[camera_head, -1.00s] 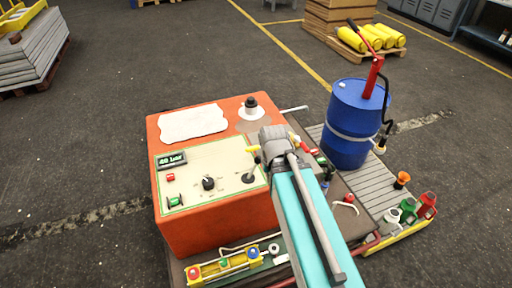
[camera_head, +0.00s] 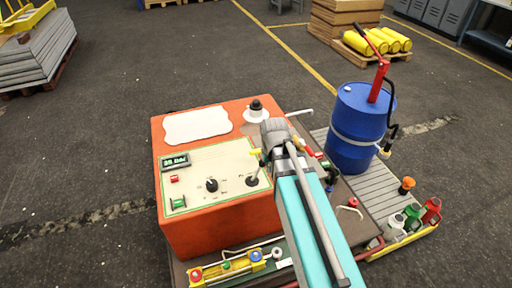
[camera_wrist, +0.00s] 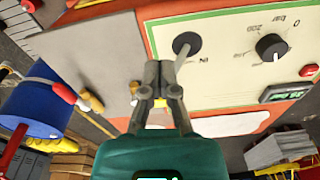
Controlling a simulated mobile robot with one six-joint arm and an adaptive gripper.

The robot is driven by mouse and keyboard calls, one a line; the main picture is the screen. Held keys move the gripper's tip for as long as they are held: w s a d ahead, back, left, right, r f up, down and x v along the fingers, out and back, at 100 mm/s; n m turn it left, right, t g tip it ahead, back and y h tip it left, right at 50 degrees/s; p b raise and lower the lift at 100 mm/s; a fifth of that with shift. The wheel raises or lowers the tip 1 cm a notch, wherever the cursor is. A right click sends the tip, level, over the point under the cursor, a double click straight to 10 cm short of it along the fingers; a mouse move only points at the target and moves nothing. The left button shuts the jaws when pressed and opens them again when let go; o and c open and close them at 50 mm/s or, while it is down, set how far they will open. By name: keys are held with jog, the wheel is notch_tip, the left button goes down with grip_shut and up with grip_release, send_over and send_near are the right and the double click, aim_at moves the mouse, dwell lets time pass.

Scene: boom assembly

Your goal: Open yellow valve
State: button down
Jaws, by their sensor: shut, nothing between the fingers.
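A small yellow valve handle (camera_head: 256,152) shows at the right edge of the orange unit's control panel, just left of my wrist in the head view. In the wrist view, yellow parts (camera_wrist: 134,88) show beside and behind my fingers; I cannot tell which of them belongs to the valve. My gripper (camera_wrist: 158,66) is shut, its two fingers side by side with nothing between them. It is over the panel edge, near the black knob (camera_wrist: 187,44). I cannot tell whether it touches the valve. In the head view my wrist hides the fingers.
A blue drum (camera_head: 355,128) with a red hand pump stands to the right. Bottles (camera_head: 413,217) stand at front right.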

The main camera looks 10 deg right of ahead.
jog(key=w+a+n+t, duration=0.1)
jog(key=w+t, duration=0.1)
jog(key=w, duration=1.9)
jog(key=shift+a+t+b, duration=0.3)
jog(key=shift+t, duration=0.1)
jog(key=b+x, duration=1)
jog(key=shift+a+f, duration=0.15)
jog(key=s, duration=0.1)
jog(key=s+r+p, duration=0.1)
jog(key=shift+s, duration=0.3)
jog(key=shift+s+d+r, duration=0.15)
jog(key=shift+s+d, duration=0.15)
jog(key=shift+s, duration=0.4)
jog(key=shift+a+n, duration=0.15)
jog(key=shift+n, duration=0.25)
jog(key=shift+s+y, duration=0.1)
jog(key=shift+y, duration=0.2)
jog(key=shift+n, duration=0.3)
